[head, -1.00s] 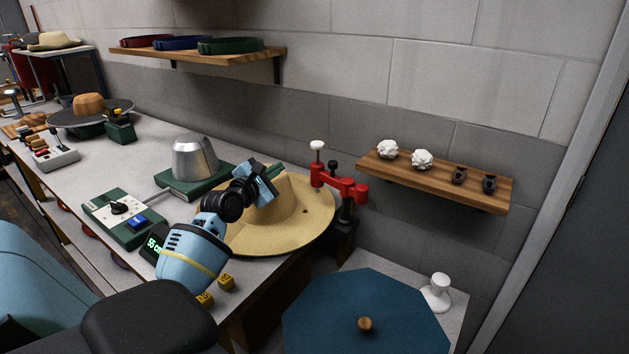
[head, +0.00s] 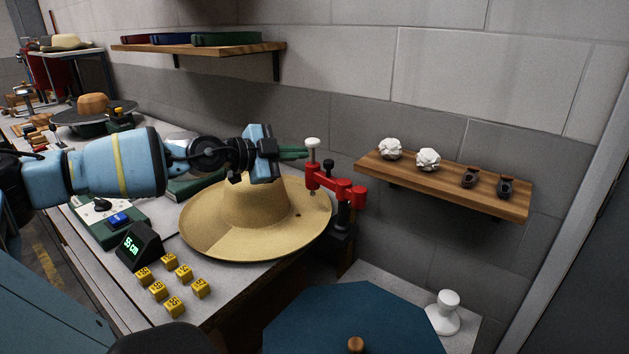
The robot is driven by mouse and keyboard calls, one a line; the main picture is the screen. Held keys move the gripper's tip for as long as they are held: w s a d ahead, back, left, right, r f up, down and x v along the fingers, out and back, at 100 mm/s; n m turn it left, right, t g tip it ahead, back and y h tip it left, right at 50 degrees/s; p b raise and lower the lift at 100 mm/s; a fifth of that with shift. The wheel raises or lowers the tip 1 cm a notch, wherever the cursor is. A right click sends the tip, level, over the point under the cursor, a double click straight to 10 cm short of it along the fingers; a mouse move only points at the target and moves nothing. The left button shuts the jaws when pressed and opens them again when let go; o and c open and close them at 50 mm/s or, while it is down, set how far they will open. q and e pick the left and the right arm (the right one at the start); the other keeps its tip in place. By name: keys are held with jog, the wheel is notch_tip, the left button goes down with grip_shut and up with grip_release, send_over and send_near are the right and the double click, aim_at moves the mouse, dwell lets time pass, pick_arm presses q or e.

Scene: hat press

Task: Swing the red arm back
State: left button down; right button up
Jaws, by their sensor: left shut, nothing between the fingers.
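The red arm (head: 335,184) is jointed, with a white knob (head: 312,143) on a post at its left end. It is carried on a black stand (head: 342,240) beside the bench's right end. Its left end is over the right side of a straw hat (head: 225,225) on the bench. My left gripper (head: 296,154) is shut and empty, with its green fingertips just left of the white knob, above the hat's brim. I cannot tell whether the tips touch the red arm. My right gripper is not in view.
A wooden shelf (head: 440,186) with white lumps and dark small items is on the wall to the right. Yellow numbered cubes (head: 158,290) and a display reading 55 cm (head: 138,245) are at the bench front. A blue octagonal top (head: 350,315) and white stand (head: 443,312) are lower right.

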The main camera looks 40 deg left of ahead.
pick_arm(q)
jog(key=s+a+f+m+g+y+b, duration=0.1)
jog(key=s+a+f+m+g+y, duration=0.2)
jog(key=s+a+f+m, duration=0.1)
jog(key=shift+s+a+f+m, duration=0.25)
jog(key=shift+a+f+m, duration=0.3)
jog(key=shift+a+m, duration=0.35)
jog(key=shift+d, duration=0.15)
send_near(317, 177)
jog(key=shift+a+f+x, duration=0.2)
jog(key=shift+f+x, duration=0.1)
jog(key=shift+x, duration=1.9)
jog(key=shift+w+d, duration=0.4)
jog(key=shift+w, duration=0.1)
jog(key=shift+w+f, duration=0.15)
jog(key=shift+w, duration=0.2)
